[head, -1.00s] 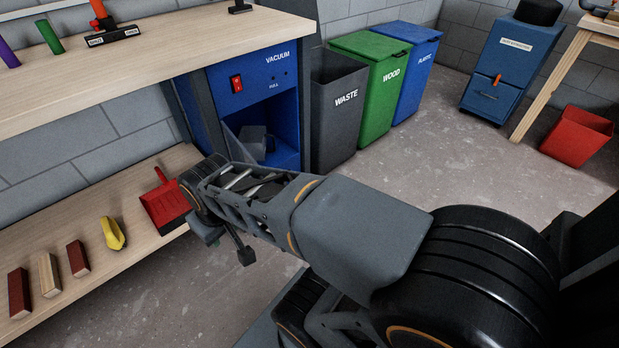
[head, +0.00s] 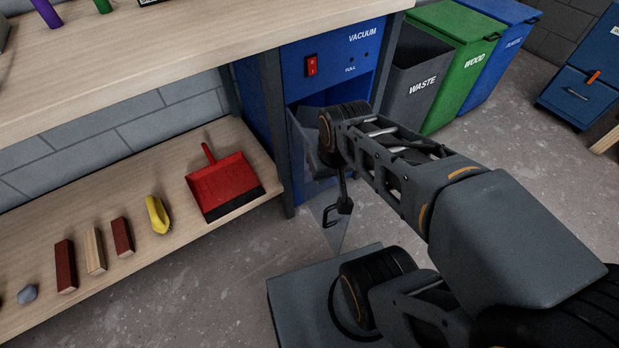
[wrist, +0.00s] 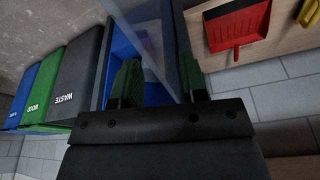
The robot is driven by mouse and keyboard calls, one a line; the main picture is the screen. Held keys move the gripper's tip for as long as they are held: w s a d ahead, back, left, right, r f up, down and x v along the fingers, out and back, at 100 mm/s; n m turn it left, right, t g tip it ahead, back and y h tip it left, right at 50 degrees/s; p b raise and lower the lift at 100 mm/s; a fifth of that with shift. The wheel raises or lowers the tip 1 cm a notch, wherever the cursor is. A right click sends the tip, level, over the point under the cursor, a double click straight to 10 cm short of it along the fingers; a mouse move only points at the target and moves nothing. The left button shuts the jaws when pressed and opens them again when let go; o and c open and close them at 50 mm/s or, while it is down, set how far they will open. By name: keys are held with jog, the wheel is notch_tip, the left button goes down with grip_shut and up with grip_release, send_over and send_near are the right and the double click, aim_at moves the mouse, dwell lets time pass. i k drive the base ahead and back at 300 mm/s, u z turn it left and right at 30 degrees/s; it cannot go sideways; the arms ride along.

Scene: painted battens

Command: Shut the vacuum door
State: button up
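The blue vacuum cabinet (head: 300,66) stands under the right end of the workbench, its lower bay open. Its door is a clear panel (head: 336,232) swung outward, with a dark loop handle (head: 331,215), partly hidden by my arm in the head view. In the wrist view the clear panel (wrist: 172,28) slants down toward my right finger. My gripper (wrist: 157,78) is open, its two green-tipped fingers apart in front of the blue cabinet. I cannot tell whether a finger touches the panel. In the head view the fingers are mostly hidden behind the wrist.
A waste bin (head: 418,82), a green wood bin (head: 462,55) and a blue plastic bin (head: 508,50) stand right of the cabinet. The low shelf (head: 190,250) at left holds a red dustpan (head: 225,185), a yellow object (head: 157,214) and several blocks. Open floor lies in front.

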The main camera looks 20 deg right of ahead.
aim_at(300, 176)
jog(key=u, duration=0.15)
jog(key=k, duration=0.95)
jog(key=u, duration=1.5)
jog(key=i, duration=0.75)
jog(key=z, duration=0.55)
